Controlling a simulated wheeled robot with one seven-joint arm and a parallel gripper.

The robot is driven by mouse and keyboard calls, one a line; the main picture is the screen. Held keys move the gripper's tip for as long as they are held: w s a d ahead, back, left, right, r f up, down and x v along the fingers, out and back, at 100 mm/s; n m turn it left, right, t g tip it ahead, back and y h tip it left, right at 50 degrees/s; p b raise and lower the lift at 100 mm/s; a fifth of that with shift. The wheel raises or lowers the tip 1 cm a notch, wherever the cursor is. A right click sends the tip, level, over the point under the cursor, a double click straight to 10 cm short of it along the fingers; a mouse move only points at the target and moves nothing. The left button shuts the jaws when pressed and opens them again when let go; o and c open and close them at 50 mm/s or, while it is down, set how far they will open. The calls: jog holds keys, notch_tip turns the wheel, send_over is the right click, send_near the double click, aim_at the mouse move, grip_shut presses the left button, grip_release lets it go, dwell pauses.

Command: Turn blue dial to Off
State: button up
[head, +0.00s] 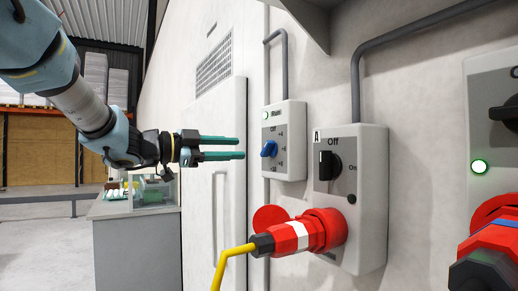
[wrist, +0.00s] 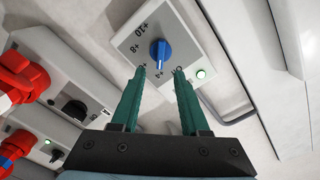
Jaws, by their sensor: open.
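The blue dial (head: 268,149) sits on a light grey wall box (head: 295,172) with a number scale around it. In the wrist view the dial (wrist: 160,53) shows above and between the fingertips, its grip upright in the picture. Its lower end seems to point near +4, but the fingertips partly cover the nearby marks. My gripper (head: 243,148) has two green fingers and is open and empty, just left of the dial in the head view. In the wrist view my gripper (wrist: 160,70) lies over the box's face, short of the dial. I cannot tell any contact.
A larger box with a black Off/On switch (head: 328,165) and a red plug (head: 300,235) with a yellow cable stands right of the dial box. A vented grey cabinet (head: 215,130) stands left.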

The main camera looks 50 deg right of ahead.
aim_at(264, 149)
jog(key=p+x, duration=0.1)
jog(key=x, duration=0.7)
jog(key=shift+p, duration=0.4)
grip_shut()
